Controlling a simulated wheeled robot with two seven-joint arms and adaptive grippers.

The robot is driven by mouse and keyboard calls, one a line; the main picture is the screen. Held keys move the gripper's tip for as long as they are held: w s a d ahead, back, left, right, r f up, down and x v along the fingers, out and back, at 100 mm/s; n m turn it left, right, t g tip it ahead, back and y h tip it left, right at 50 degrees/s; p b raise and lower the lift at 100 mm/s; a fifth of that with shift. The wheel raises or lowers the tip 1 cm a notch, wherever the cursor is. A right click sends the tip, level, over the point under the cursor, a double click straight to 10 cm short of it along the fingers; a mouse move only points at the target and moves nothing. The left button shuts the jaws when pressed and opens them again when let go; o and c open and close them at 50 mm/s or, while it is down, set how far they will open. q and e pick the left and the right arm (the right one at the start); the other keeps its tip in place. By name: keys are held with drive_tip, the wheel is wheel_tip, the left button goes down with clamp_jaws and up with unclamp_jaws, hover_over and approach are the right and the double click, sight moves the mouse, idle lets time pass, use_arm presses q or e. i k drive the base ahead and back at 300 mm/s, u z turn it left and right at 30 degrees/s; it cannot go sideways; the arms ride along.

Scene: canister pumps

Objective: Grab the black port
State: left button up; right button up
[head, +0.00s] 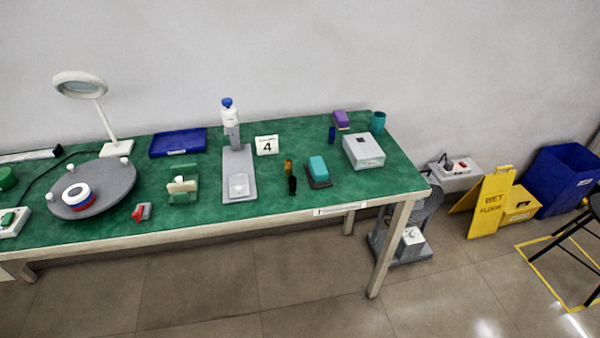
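A small black upright piece (292,185), which looks like the black port, stands on the green table top (345,192) near its front edge, right of the middle. It is too small to make out its shape well. A small amber-brown piece (288,167) stands just behind it. A teal block on a dark base (318,168) is just to its right. Neither of my grippers is in view.
Left of the port is a grey stand with a white, blue-capped bottle (229,112). Behind is a card marked 4 (266,146); right is a light grey box (363,151). A lamp (100,110) and grey round turntable (95,188) stand left. Floor in front is clear.

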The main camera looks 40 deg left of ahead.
sight(291, 179)
drive_tip(key=u, duration=0.35)
drive_tip(key=i, duration=0.65)
drive_tip(key=u, duration=1.25)
drive_tip(key=i, duration=0.55)
drive_tip(key=u, duration=0.6)
